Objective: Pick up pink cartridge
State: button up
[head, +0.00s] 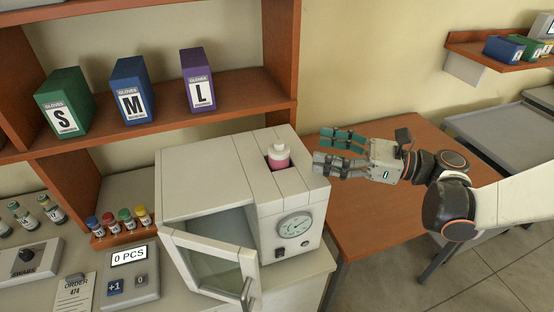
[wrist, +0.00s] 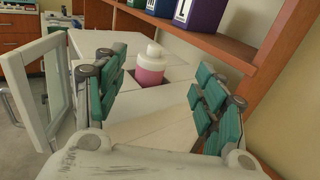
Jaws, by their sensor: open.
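The pink cartridge (head: 278,158) has a white cap and stands upright in a square recess in the top of the white incubator (head: 197,178). Its lower part is hidden in the recess. My gripper (head: 318,150) is just right of the cartridge in the head view, with its teal-padded fingers pointing toward it. In the wrist view the cartridge (wrist: 151,66) shows ahead, between the open fingers (wrist: 160,90) and beyond their tips. The gripper is empty and apart from the cartridge.
The incubator's glass door (head: 215,258) hangs open at the front. A wooden shelf (head: 170,112) with glove boxes stands behind. Small capped vials (head: 125,222) and a counter display (head: 130,275) stand at left. A wooden table (head: 385,200) lies below my arm.

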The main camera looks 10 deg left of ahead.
aim_at(284, 145)
jog(key=a, duration=0.5)
jog(key=shift+w+a+b, duration=0.15)
jog(key=shift+a+b, duration=0.2)
jog(key=a, duration=0.1)
jog(key=a+b, duration=0.1)
jog(key=a, duration=0.2)
jog(key=shift+s+a, duration=0.15)
jog(key=shift+s, duration=0.1)
jog(key=shift+w+a, duration=0.15)
jog(key=shift+a, duration=0.3)
grip_shut()
